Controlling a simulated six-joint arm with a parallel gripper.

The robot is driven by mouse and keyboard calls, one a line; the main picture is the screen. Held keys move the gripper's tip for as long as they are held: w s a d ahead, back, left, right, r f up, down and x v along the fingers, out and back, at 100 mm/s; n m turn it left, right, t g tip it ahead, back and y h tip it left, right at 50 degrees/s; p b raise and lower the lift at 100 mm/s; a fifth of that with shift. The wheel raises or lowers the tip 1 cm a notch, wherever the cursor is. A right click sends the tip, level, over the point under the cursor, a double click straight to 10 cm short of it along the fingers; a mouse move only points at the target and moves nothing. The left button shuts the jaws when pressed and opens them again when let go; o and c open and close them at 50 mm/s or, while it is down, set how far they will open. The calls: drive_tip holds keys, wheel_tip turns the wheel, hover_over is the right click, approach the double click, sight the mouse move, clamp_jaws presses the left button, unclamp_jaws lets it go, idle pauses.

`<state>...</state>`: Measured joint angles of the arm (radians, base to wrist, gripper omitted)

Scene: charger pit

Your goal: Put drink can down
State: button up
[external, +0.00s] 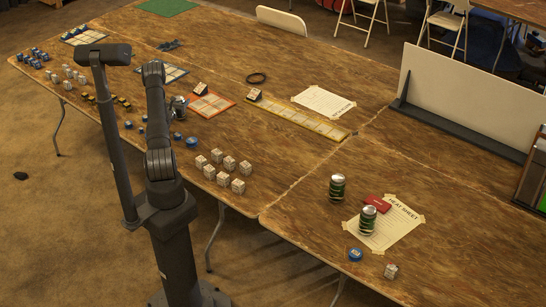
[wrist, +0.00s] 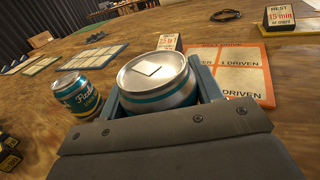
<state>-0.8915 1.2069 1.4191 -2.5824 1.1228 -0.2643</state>
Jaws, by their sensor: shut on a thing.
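My gripper (wrist: 158,95) is shut on a silver-topped drink can (wrist: 155,75) with a teal band, seen from above between the two jaws. In the external view my gripper (external: 178,106) is small, near the orange-edged mat, and the arm partly hides that area. The can's base is hidden, so I cannot tell whether it touches the table. A second can (wrist: 80,95), teal with a yellow lower part, stands upright just left of my gripper. The orange-edged mat (wrist: 256,70) lies just beyond the held can to the right; it also shows in the external view (external: 229,101).
Small sign cards (wrist: 168,42) stand behind the mats. A black ring (external: 257,78) lies farther back. White-wrapped blocks (external: 224,170) sit along the front edge.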

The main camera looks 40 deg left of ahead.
drive_tip(key=shift+f, duration=0.2)
drive_tip(key=o, duration=1.2)
drive_tip(key=shift+r, duration=0.1)
drive_tip(key=shift+s+r, duration=0.1)
drive_tip(key=shift+s, duration=0.05)
drive_tip(key=v, duration=1.2)
drive_tip(key=shift+d, duration=0.1)
